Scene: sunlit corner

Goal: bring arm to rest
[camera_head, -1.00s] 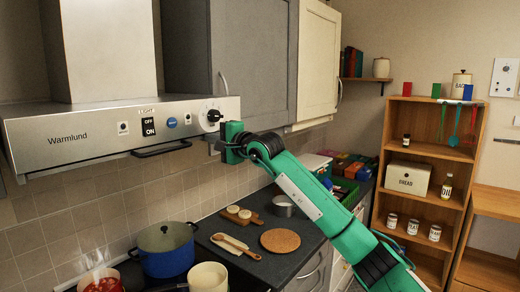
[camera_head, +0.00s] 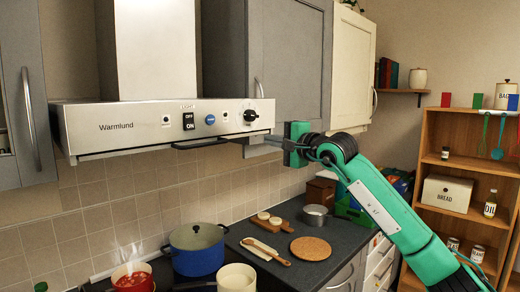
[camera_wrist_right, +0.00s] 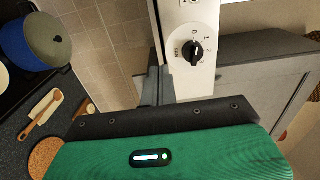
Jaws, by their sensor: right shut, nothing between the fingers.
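My right arm (camera_head: 395,215) reaches in from the lower right of the head view. Its gripper (camera_head: 262,143) is at the right end of the range hood (camera_head: 120,133), just below and right of the black knob (camera_head: 250,116). The gripper is shut and empty. In the right wrist view the grey fingers (camera_wrist_right: 160,85) show beside the hood's panel, with the numbered knob (camera_wrist_right: 194,51) to their right. I cannot tell whether the fingers touch the hood.
Below are a blue pot (camera_head: 196,250), a red pot (camera_head: 133,278) and a cream pot (camera_head: 237,278). A cork mat (camera_head: 311,248) and wooden board (camera_head: 272,228) lie on the counter. Grey cabinets (camera_head: 275,60) hang behind the gripper. A shelf unit (camera_head: 455,165) stands at right.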

